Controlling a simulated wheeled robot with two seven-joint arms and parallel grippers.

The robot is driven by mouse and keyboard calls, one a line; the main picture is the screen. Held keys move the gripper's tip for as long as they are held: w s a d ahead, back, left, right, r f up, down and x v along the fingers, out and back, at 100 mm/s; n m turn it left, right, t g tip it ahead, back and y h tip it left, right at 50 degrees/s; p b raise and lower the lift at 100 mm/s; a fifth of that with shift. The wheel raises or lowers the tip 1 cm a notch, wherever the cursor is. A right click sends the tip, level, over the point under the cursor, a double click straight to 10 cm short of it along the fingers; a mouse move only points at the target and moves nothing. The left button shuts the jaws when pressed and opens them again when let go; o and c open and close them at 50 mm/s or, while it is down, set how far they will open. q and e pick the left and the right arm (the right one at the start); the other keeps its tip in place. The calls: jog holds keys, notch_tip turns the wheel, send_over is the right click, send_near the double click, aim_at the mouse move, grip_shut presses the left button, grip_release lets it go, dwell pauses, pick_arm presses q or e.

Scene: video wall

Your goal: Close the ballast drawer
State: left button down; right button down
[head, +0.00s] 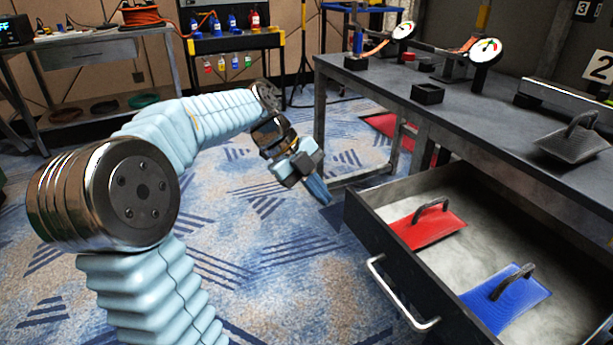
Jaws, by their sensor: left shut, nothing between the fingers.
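The ballast drawer (378,235) is pulled out below the grey workbench at the right. Its front panel faces left and carries a silver bar handle (398,297). Inside lie a red plate (425,231) with a dark handle and a blue plate (507,299) with a dark handle. My left gripper (318,188) is shut and empty. It points down and right in front of the bench leg, to the left of the drawer's far front corner in the picture, and appears apart from the drawer. My right gripper is not in view.
The workbench (470,105) bears gauges, a small black box (427,94) and a dark handled plate (572,146). A side table (90,62) and a tool cart (230,42) stand at the back. Carpeted floor (265,250) left of the drawer is clear.

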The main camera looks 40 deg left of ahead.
aim_at(355, 204)
pick_arm(q)
jog(key=shift+w+d+f, duration=0.25)
jog(key=shift+w+d, duration=0.2)
jog(key=shift+w, duration=0.25)
jog(key=shift+w+d+f, duration=0.2)
jog(key=shift+w+d, duration=0.2)
jog(key=shift+w, duration=0.35)
jog(key=shift+w+d+f, duration=0.25)
jog(key=shift+w+d, duration=0.2)
jog(key=shift+w, duration=0.25)
jog(key=shift+w, duration=0.15)
jog(key=shift+w+d, duration=0.15)
jog(key=shift+w, duration=0.1)
jog(key=w+d+p, duration=0.3)
jog(key=w+d, duration=0.1)
jog(key=w, duration=0.7)
jog(key=w+d+p, duration=0.4)
jog(key=w+d, duration=0.1)
jog(key=w, duration=0.7)
jog(key=shift+w+d+p, duration=0.2)
jog(key=shift+d+p, duration=0.1)
